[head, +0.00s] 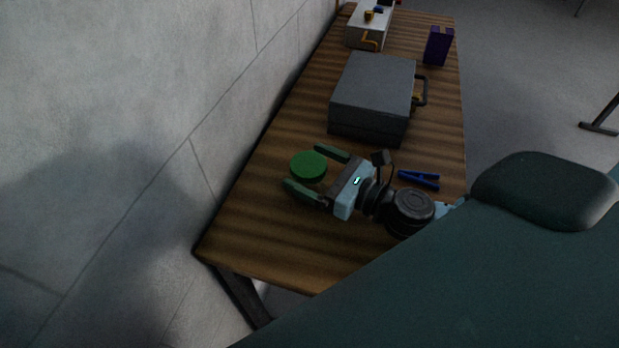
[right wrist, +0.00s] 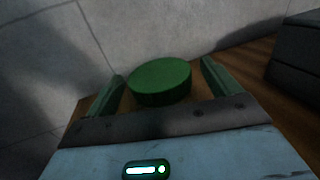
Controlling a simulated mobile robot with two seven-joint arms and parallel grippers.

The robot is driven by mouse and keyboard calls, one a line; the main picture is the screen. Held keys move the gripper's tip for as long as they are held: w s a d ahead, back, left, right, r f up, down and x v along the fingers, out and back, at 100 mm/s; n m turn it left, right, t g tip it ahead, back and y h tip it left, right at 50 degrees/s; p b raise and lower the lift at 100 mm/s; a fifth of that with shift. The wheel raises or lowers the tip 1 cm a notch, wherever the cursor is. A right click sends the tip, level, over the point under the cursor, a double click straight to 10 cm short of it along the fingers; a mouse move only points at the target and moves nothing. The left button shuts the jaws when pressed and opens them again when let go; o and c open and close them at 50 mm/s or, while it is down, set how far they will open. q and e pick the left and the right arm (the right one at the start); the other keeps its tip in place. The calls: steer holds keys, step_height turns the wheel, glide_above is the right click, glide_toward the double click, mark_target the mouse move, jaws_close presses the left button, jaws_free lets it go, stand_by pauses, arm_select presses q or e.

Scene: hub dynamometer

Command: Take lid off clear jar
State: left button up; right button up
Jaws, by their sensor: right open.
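A round green lid (head: 308,166) shows near the wall side of the wooden table. The clear jar under it cannot be made out in either view. My right gripper (head: 308,168) is open, with one green-grey finger on each side of the lid. In the right wrist view the lid (right wrist: 160,80) lies between the two open fingers (right wrist: 162,88), with gaps on both sides. I cannot tell whether the fingers are level with it. My left gripper does not show.
A large grey case (head: 372,95) with a side handle stands just beyond the gripper. A blue clamp-like tool (head: 419,180) lies to the right. A purple object (head: 438,46) and a white box (head: 368,30) are farther back. The wall (head: 150,120) runs along the table's left side.

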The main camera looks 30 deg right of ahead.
steer(key=shift+w+a, duration=0.1)
steer(key=shift+w, duration=0.1)
steer(key=c, duration=1.2)
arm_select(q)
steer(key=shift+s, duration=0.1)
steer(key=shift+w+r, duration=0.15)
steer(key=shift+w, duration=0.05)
arm_select(e)
steer(key=shift+r, duration=0.15)
